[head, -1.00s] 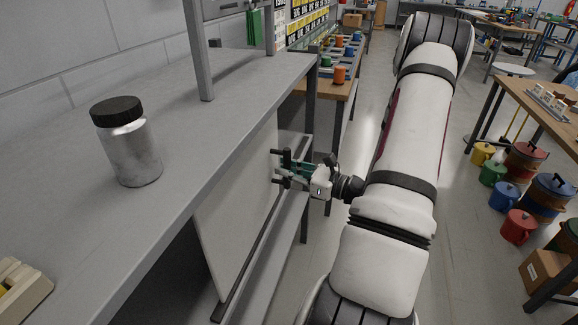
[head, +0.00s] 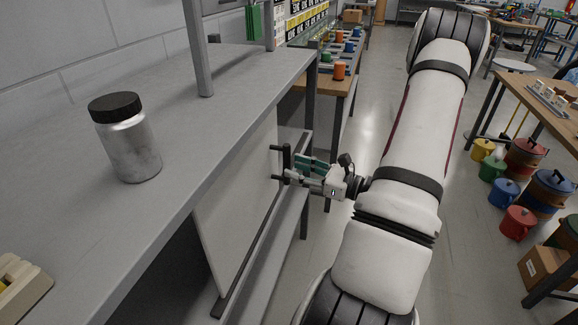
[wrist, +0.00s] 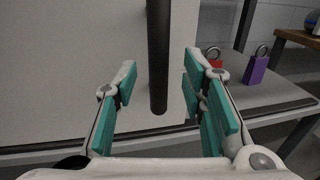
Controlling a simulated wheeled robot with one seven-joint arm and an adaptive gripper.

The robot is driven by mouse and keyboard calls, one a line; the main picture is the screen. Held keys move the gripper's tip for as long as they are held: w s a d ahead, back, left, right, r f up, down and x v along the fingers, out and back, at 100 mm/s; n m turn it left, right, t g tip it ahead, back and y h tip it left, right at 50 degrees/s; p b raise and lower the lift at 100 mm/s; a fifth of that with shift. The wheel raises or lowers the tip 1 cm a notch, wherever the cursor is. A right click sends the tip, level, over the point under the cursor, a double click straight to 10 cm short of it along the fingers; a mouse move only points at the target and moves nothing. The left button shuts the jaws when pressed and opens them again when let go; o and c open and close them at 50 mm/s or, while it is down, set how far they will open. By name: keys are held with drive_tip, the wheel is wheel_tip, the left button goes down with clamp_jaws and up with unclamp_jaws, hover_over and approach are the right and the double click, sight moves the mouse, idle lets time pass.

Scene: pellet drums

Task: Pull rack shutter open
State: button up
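The rack shutter (head: 236,210) is a pale flat panel under the grey bench, standing on a dark rail. A dark opening shows to its left in the head view. Its black upright bar handle (head: 287,162) is near the panel's right end. My gripper (head: 298,171) is just right of the handle, with its fingers pointing at it. In the wrist view, the handle (wrist: 158,55) stands between the spread teal-padded fingers of my gripper (wrist: 159,75), with gaps on both sides. The shutter (wrist: 75,60) fills the left and middle behind it.
A silver jar with a black lid (head: 128,138) stands on the bench top (head: 190,125). A red padlock (wrist: 214,60) and a purple padlock (wrist: 257,70) sit on the shelf right of the shutter. Coloured pots (head: 518,222) stand on the floor at right.

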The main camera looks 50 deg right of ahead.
drive_tip(key=s+d, duration=0.1)
drive_tip(key=s, duration=0.7)
drive_tip(key=shift+s+d, duration=0.15)
drive_tip(key=shift+d, duration=0.15)
